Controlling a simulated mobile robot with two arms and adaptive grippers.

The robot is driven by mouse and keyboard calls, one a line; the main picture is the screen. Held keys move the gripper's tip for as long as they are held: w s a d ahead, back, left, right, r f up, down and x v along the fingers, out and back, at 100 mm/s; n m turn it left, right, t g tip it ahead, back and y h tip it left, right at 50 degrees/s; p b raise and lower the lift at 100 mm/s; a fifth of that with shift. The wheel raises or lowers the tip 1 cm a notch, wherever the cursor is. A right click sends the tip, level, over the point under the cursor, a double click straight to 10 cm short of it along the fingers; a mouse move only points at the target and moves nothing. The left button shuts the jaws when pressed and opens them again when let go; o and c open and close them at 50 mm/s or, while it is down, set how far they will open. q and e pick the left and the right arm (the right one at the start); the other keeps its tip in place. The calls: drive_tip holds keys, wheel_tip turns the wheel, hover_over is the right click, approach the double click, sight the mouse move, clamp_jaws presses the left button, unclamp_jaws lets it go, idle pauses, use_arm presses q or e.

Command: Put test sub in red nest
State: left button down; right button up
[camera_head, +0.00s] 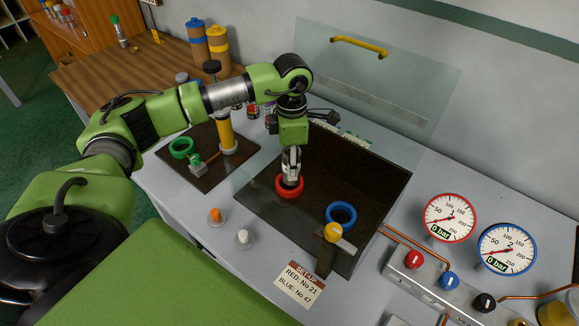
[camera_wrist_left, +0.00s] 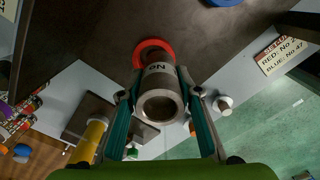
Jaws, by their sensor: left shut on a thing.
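The test sub (camera_head: 291,166) is a grey metal tube with lettering that starts "No"; its number is not readable. My left gripper (camera_head: 291,153) points down and is shut on it. In the left wrist view the sub (camera_wrist_left: 160,102) sits between the two fingers, its open end toward the camera. The red nest (camera_head: 289,187) is a red ring on the dark tray. The sub's lower end is at the ring, which also shows behind it in the left wrist view (camera_wrist_left: 152,44). I cannot tell whether the sub touches the tray floor. My right gripper is not in view.
A blue ring (camera_head: 341,214) lies on the dark tray (camera_head: 345,170), near a yellow-knobbed post (camera_head: 333,232). A raised clear cover (camera_head: 385,85) stands behind. A setup card (camera_head: 299,284) reads red No 21, blue No 47. Two gauges (camera_head: 450,218) read 0 bar.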

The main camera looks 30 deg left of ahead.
use_arm(q)
drive_tip(key=shift+w+a+f, duration=0.25)
drive_tip(key=shift+a+f, duration=0.05)
drive_tip(key=shift+f, duration=0.1)
drive_tip(key=f+p, duration=0.2)
drive_tip(key=f, duration=0.1)
drive_tip(key=shift+w+a, duration=0.1)
drive_tip(key=shift+a, duration=0.1)
drive_tip(key=shift+f, duration=0.4)
drive_tip(key=shift+f, duration=0.15)
drive_tip(key=c, duration=1.5)
unclamp_jaws()
drive_tip(key=shift+o, duration=0.2)
